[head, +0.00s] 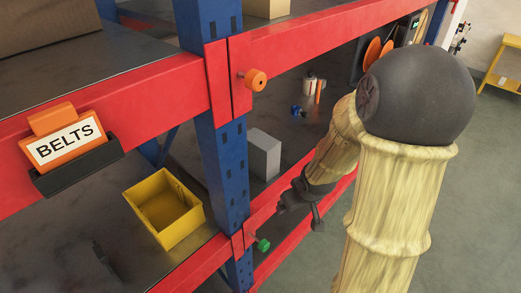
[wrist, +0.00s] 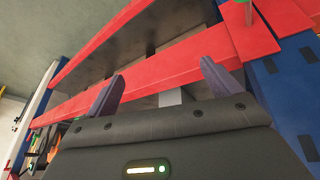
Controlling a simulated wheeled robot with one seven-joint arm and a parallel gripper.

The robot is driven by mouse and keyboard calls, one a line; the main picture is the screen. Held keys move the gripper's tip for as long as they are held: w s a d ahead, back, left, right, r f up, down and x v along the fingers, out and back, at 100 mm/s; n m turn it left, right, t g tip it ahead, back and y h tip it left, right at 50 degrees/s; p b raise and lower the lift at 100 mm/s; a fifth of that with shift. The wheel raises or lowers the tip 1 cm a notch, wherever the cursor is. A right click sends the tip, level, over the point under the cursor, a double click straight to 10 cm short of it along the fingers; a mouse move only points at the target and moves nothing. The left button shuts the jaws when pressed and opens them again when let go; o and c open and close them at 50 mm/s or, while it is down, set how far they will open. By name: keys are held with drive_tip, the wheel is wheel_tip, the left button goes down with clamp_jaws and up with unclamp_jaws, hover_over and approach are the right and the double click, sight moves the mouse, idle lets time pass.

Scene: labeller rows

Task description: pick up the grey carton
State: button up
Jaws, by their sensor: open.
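The grey carton (head: 263,155) stands upright on the lower shelf, just right of the blue upright in the head view. In the wrist view a small pale grey patch, likely the carton (wrist: 170,97), shows between the fingers behind the red beam. My gripper (head: 300,193) is in front of the shelf's red edge beam, to the right of and nearer than the carton, apart from it. In the wrist view my gripper (wrist: 160,88) has its two fingers spread wide with nothing held between them. The arm partly hides the gripper in the head view.
A blue upright (head: 220,160) and red beams (head: 150,100) frame the shelves. A yellow bin (head: 165,208) sits left of the upright. A blue item (head: 297,111) and a white canister (head: 310,86) stand farther back. A BELTS label (head: 65,143) hangs on the upper beam.

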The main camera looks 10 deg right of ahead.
drive_tip(key=w+f+n+t+y, duration=0.1)
drive_tip(key=w, duration=0.1)
drive_tip(key=w+d+f+t+y, duration=0.1)
drive_tip(key=w+y, duration=0.1)
drive_tip(key=w+d+f+n+t+y, duration=0.1)
drive_tip(key=w, duration=0.2)
drive_tip(key=shift+w+f+n+t+y, duration=0.1)
drive_tip(key=shift+f+n+t+y, duration=0.1)
drive_tip(key=shift+n+t+y, duration=0.15)
drive_tip(key=n+t+y, duration=0.2)
drive_tip(key=t+y, duration=0.4)
approach(275, 149)
drive_tip(key=v, duration=0.3)
drive_tip(key=shift+w+f, duration=0.1)
drive_tip(key=p+x, duration=0.4)
drive_tip(key=x, duration=0.7)
drive_tip(key=shift+w+a+p, duration=0.1)
drive_tip(key=shift+a+p, duration=0.05)
drive_tip(key=shift+p, duration=0.15)
drive_tip(key=shift+w+a, duration=0.25)
drive_tip(key=shift+w, duration=0.1)
